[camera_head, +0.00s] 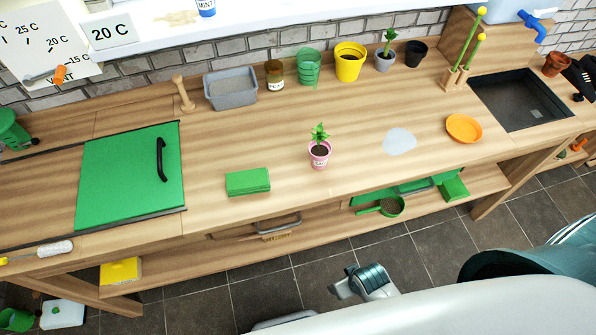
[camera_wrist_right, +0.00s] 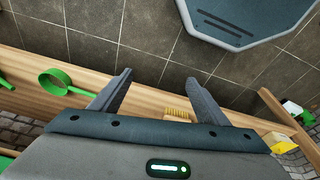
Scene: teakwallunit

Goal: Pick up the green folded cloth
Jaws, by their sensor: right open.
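The green folded cloth (camera_head: 248,182) lies flat on the wooden bench top, near its front edge, left of the pink pot with a plant (camera_head: 319,155). Nothing holds it, and it does not show in the right wrist view. My right gripper (camera_wrist_right: 158,78) is open and empty in the right wrist view, with floor tiles and the lower shelf behind its fingers. In the head view a teal and grey part of my arm is in front of the bench, below and right of the cloth. My left gripper is not in view.
A green board with a black handle (camera_head: 128,175) lies left of the cloth. An orange dish (camera_head: 463,129) and a sink (camera_head: 520,100) are at the right. Pots and a grey tub (camera_head: 231,90) line the back. A green pan (camera_wrist_right: 62,82) is on the lower shelf. Bench around the cloth is clear.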

